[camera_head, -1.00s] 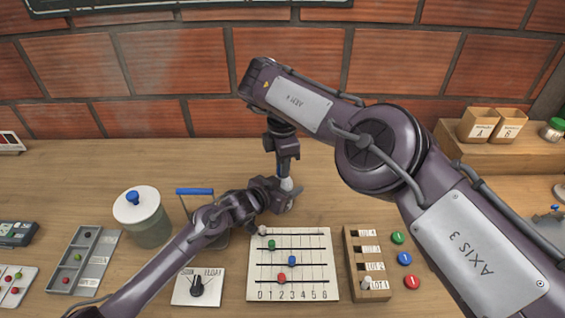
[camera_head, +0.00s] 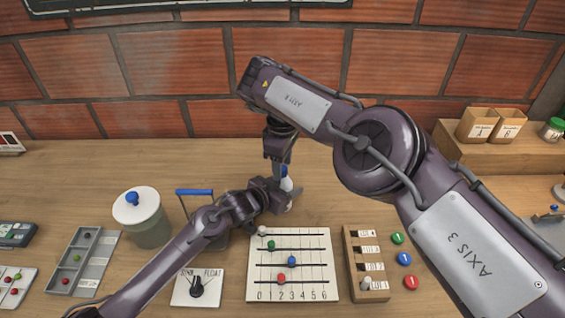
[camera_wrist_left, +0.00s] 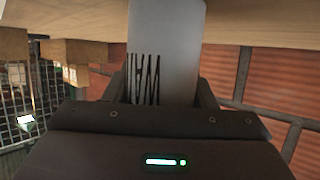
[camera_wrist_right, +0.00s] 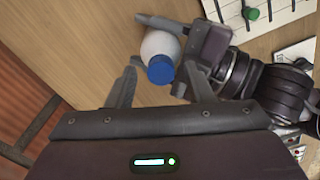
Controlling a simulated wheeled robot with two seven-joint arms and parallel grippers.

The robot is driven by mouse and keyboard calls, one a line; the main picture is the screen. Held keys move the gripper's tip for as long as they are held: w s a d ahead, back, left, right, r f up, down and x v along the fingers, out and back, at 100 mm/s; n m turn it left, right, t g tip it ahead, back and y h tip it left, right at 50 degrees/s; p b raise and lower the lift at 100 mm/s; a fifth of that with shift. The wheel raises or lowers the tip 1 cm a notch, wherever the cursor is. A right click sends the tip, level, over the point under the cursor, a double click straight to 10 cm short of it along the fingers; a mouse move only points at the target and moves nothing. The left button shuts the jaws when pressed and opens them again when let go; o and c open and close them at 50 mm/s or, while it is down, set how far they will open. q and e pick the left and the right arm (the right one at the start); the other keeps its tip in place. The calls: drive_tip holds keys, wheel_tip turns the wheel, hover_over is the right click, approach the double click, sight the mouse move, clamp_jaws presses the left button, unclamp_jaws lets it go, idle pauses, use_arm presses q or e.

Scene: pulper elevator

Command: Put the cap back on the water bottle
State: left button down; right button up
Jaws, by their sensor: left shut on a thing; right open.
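The white water bottle (camera_head: 287,186) stands upright in the middle of the table in the head view. The blue cap (camera_head: 284,171) sits on its top; how tightly it is seated I cannot tell. My left gripper (camera_head: 288,197) is shut on the bottle's body. The left wrist view shows the pale bottle (camera_wrist_left: 165,50) with dark lettering between the fingers. My right gripper (camera_head: 277,160) is just above and beside the cap. In the right wrist view the right gripper (camera_wrist_right: 160,80) is open, with the blue cap (camera_wrist_right: 160,69) between and beyond its fingertips, apparently not gripped.
A slider board (camera_head: 292,290) lies in front of the bottle. A lidded jar (camera_head: 143,222) and a blue-handled item (camera_head: 195,191) stand to the left. A wooden slotted block (camera_head: 380,293) is on the right. The table behind the bottle is clear.

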wheel_tip(320, 180, up, 7)
drive_tip(key=shift+r, duration=0.2)
idle(0.3)
use_arm(q)
drive_tip(key=c, duration=0.5)
unclamp_jaws()
drive_tip(key=shift+a, duration=0.1)
drive_tip(key=shift+v, duration=3.85)
use_arm(e)
drive_tip(key=shift+f, duration=0.25)
